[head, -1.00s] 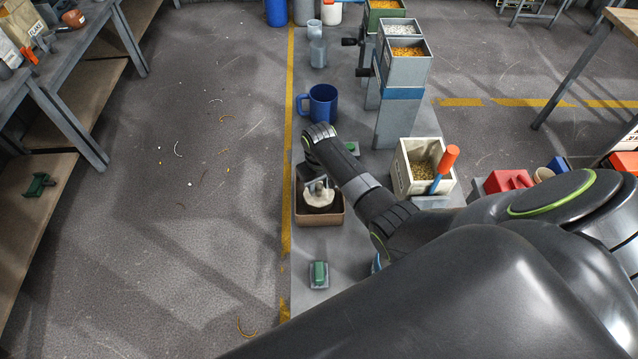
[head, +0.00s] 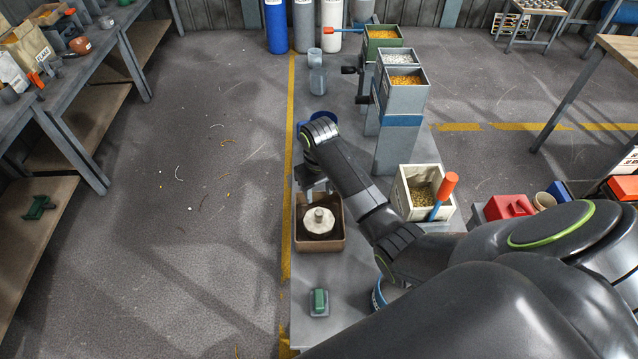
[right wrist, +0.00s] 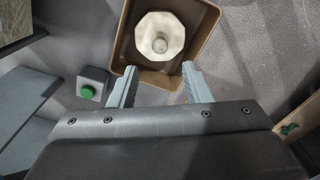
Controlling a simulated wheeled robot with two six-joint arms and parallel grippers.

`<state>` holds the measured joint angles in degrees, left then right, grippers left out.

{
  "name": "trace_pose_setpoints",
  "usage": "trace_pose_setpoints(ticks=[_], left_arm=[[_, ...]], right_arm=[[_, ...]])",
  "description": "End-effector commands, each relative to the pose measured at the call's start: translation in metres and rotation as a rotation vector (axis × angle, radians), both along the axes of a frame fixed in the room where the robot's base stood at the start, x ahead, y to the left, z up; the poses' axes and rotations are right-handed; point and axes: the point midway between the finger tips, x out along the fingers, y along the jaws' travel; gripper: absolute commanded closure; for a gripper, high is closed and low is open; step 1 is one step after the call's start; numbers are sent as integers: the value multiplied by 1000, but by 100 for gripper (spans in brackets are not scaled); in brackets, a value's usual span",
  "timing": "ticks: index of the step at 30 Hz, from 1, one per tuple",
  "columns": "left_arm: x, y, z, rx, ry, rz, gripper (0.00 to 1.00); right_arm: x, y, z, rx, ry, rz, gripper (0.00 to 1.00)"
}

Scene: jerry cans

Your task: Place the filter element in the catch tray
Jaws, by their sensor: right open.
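The filter element (head: 318,222), an off-white many-sided disc with a grey knob on top, sits inside the brown catch tray (head: 336,246), knob up. In the right wrist view the filter element (right wrist: 158,36) lies within the walls of the tray (right wrist: 204,20). My right gripper (head: 316,185) is at the tray's far side, apart from the filter. In the right wrist view the jaws of my right gripper (right wrist: 161,72) are spread and empty. My left gripper is not in view.
A green-topped grey box (head: 319,302) sits on the bench in front of the tray. A bin of pellets (head: 405,205) with an orange-handled tool stands to the right. A blue mug (head: 330,117) is partly hidden behind my arm. Hoppers stand farther back.

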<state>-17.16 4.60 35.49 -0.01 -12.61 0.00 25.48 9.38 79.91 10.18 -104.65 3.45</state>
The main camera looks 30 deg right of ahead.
Motion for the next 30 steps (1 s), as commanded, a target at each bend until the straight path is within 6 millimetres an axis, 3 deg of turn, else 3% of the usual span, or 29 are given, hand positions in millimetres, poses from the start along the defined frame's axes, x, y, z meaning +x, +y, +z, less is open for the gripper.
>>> trace_pose_setpoints(ticks=[7, 23, 26, 30], left_arm=[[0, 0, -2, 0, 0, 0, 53], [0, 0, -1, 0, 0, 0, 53], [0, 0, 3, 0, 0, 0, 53], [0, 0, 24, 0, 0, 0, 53]], right_arm=[[0, 0, 25, 0, 0, -1, 56], [0, 0, 27, 0, 1, 0, 56], [0, 0, 32, 0, 1, 0, 56], [0, 0, 53, 0, 0, 0, 56]])
